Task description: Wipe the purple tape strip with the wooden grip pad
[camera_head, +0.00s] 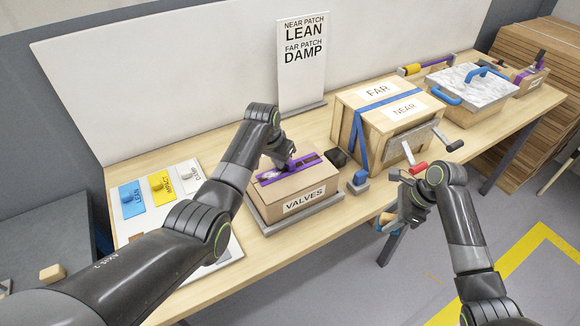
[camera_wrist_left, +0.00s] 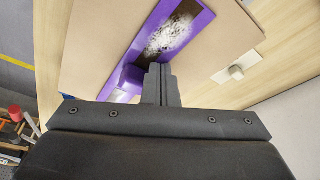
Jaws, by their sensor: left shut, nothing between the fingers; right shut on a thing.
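The purple tape strip (camera_head: 300,166) runs along the top of the brown VALVES box (camera_head: 318,188). In the left wrist view the strip (camera_wrist_left: 200,22) carries a dark brown smear with white and grey speckles. My left gripper (camera_head: 289,165) is shut and empty, its fingertips (camera_wrist_left: 161,70) right over the strip; contact cannot be told. A purple block (camera_wrist_left: 125,80) is beside the fingers. My right gripper (camera_head: 396,212) is low in front of the table edge, shut on a wood-coloured piece (camera_head: 386,218) that looks like the wooden grip pad; it is small and partly hidden.
A blue-grey block (camera_head: 358,182) and a black block (camera_head: 335,157) sit right of the VALVES box. The FAR/NEAR crate (camera_head: 385,110) stands beyond, with a crank (camera_head: 455,146) sticking out. A white board (camera_head: 222,251) with coloured plates lies left. A sign (camera_head: 302,60) stands behind.

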